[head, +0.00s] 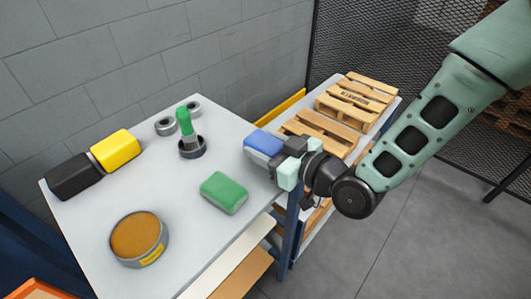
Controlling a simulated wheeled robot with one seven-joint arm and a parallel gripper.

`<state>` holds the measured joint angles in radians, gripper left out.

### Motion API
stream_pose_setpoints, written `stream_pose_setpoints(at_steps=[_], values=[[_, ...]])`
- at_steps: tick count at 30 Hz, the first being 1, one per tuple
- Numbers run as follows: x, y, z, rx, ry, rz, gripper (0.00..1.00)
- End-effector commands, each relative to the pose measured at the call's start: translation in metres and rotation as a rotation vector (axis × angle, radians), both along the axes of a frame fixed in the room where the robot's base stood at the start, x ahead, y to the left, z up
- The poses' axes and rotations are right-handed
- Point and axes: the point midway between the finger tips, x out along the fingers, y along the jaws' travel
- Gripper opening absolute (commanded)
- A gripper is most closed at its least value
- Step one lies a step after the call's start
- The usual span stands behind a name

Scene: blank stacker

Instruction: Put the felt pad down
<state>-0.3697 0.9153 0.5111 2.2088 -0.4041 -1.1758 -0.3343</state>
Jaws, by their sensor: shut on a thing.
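The felt pad (264,142) is a blue block with a paler lower layer. My gripper (279,156) is shut on its right end and holds it near the right edge of the grey table (185,231). Whether its underside touches the table is hard to tell. The gripper's fingers hide the pad's right end.
A green block (224,193) lies on the table near the gripper. A green-handled brush (187,128) stands in a dark cup. A round tin (138,239), yellow block (116,151), black block (74,177) and grey rings stand left. Wooden pallets (322,131) lie behind.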

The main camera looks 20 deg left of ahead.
Motion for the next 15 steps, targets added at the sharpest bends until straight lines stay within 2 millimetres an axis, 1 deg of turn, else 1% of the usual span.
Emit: stream_pose_setpoints(at_steps=[1,5,15], values=[[0.0,0.0,-0.01,-0.002,0.004,0.001,0.26],[0.0,0.0,-0.023,-0.001,0.003,0.001,0.26],[0.0,0.0,-0.027,0.0,0.0,0.0,0.26]])
